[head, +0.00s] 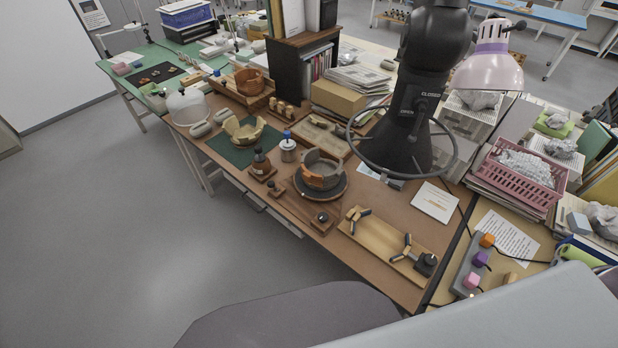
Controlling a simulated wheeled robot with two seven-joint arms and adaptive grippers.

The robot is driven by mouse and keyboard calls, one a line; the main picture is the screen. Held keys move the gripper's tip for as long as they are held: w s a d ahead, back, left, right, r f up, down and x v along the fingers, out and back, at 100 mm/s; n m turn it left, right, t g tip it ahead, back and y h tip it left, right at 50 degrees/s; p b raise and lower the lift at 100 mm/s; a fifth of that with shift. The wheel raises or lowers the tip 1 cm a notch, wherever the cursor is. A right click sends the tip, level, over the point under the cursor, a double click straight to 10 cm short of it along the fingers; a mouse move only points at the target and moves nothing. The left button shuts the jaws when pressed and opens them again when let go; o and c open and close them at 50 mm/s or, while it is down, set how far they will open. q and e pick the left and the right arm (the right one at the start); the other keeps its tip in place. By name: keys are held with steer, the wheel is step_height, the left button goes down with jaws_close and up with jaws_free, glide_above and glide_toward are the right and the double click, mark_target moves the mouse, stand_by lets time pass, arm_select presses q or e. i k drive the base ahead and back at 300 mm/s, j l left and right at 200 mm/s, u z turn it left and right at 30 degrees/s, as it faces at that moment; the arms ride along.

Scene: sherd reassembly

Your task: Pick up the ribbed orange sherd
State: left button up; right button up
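I cannot single out the ribbed orange sherd with certainty. Orange-brown curved pottery (250,82) rests in a wooden tray (232,92) at the back left of the brown workbench (290,225); ribbing is too small to make out. A partly built reddish-brown pot (320,172) stands on a dark round turntable (322,192) in the middle of the bench. A paler, open broken vessel (246,130) sits on a dark green mat (231,148). Neither of my grippers shows in this view.
A black hood (408,130) with a wire ring hangs over the bench's right part. A wooden clamp board (388,248) lies at the front right, a brown bottle (261,160) and a metal-grey jar (288,148) left of the turntable. Open floor lies left.

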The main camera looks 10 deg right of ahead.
mark_target(317, 180)
steer(key=i+j+z, duration=0.7)
steer(key=j+z, duration=0.3)
steer(key=i+j+z, duration=0.15)
steer(key=j+z, duration=0.3)
steer(key=j, duration=0.35)
steer(key=j+z, duration=0.5)
steer(key=j, duration=0.25)
steer(key=j+z, duration=0.5)
steer(key=j, duration=0.3)
